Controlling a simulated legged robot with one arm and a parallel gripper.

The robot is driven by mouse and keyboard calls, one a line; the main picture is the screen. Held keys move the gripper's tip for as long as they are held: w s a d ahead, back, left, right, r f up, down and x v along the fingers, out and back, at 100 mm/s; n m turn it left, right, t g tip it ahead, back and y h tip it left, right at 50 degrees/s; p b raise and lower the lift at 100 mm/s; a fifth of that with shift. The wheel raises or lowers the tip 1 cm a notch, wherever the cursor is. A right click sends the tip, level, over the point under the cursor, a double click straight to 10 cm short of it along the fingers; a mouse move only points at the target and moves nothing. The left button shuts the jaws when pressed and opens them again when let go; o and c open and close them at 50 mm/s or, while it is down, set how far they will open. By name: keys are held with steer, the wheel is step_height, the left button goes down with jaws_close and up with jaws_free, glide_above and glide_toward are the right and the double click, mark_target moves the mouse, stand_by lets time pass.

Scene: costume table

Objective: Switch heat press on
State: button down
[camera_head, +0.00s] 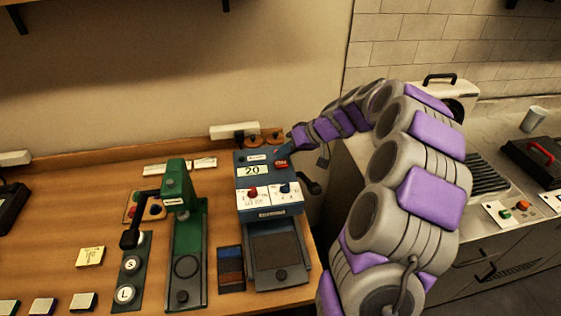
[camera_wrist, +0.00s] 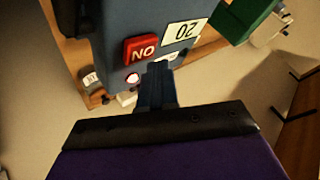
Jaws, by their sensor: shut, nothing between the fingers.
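The heat press (camera_head: 268,212) is a blue machine with a small display reading 20, a red knob and a blue knob, and a dark plate below. Its red switch (camera_head: 281,163) is at the upper right of the panel. In the wrist view the red switch (camera_wrist: 141,48) appears upside down, marked ON, with a bright round lamp (camera_wrist: 133,78) beside it. My gripper (camera_wrist: 158,72) is shut and empty, its tips close to the switch and lamp. I cannot tell whether they touch. In the head view my gripper (camera_head: 291,150) is at the panel's upper right.
A green hand press (camera_head: 188,245) stands left of the heat press. A black handle (camera_head: 309,183) sticks out at its right side. A panel with S and L buttons (camera_head: 128,280) and a yellow note (camera_head: 90,256) lie farther left. A grey counter is at right.

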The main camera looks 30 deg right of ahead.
mark_target(284, 163)
steer(key=shift+r, duration=0.2)
step_height(284, 163, up, 6)
steer(key=shift+f+p, duration=0.1)
steer(key=shift+p, duration=0.85)
steer(key=s+a+r+n+g+h, duration=0.15)
steer(key=s+a+g, duration=0.35)
steer(key=s+a, duration=1.3)
steer(key=s+f+m+g+h, duration=0.1)
steer(key=s+f+h, duration=0.1)
steer(key=s, duration=0.8)
steer(key=s+f+m+g+h, duration=0.1)
steer(key=s+f+h, duration=0.1)
steer(key=s, duration=0.9)
steer(key=shift+s+d+f+g+h, duration=0.15)
steer(key=shift+d+f+g+h, duration=0.2)
steer(key=shift+h, duration=0.4)
